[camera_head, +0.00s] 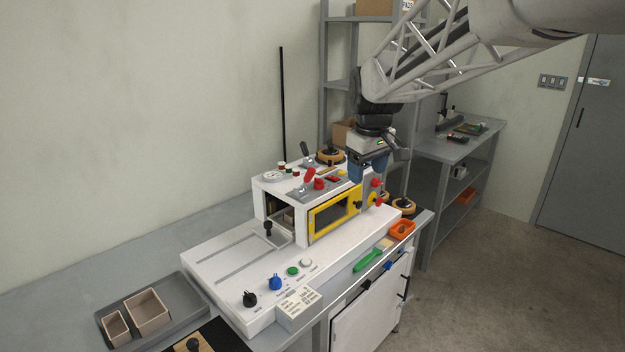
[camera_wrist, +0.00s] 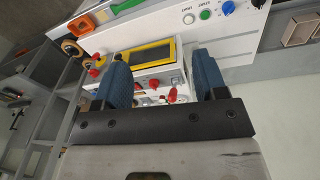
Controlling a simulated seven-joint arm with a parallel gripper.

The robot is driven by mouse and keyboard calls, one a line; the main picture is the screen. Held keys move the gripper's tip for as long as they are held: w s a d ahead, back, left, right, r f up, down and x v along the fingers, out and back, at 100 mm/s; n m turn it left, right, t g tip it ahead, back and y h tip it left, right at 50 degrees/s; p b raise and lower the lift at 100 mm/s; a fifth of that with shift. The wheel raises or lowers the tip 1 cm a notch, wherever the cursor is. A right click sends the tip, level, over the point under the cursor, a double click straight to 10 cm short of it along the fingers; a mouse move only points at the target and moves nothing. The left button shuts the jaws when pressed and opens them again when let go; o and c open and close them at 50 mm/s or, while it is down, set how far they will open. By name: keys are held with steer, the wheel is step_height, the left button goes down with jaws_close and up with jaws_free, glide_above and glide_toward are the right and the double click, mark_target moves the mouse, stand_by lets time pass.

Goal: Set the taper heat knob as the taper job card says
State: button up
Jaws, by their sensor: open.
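A blue knob (camera_head: 275,283) and a black knob (camera_head: 250,299) stand on the front of the white machine base. Their labels are too small to read, so I cannot tell which is the taper heat knob. The blue knob also shows in the wrist view (camera_wrist: 228,8). A white card (camera_head: 298,308) with small printed lines sits at the base's front edge; I cannot read it or tell whether it is the taper job card. My gripper (camera_head: 370,172) is open and empty, above the right end of the machine housing, well away from both knobs. Its blue fingers (camera_wrist: 160,56) frame the housing.
A green button (camera_head: 293,271) and a white lamp (camera_head: 306,263) sit beside the knobs. The yellow-framed window (camera_head: 332,213) and red levers (camera_head: 309,175) rise behind. A green tool (camera_head: 368,260) and orange bin (camera_head: 402,230) lie along the right. A grey tray (camera_head: 180,318) holds boxes.

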steer(key=w+a+f+n, duration=0.2)
steer(key=w+a, duration=0.1)
steer(key=w, duration=0.6)
steer(key=w+a+f+n, duration=0.1)
steer(key=w+a+n, duration=0.1)
steer(key=w, duration=0.7)
steer(key=n+g, duration=0.1)
steer(key=n, duration=0.1)
glide_above(319, 179)
step_height(319, 179, down, 6)
steer(key=shift+d+f, duration=0.1)
steer(key=shift+f, duration=0.05)
steer(key=shift+w+f+n, duration=0.15)
steer(key=shift+n, duration=0.15)
steer(key=shift+f, duration=0.1)
steer(key=shift+f, duration=3.8)
steer(key=c, duration=0.9)
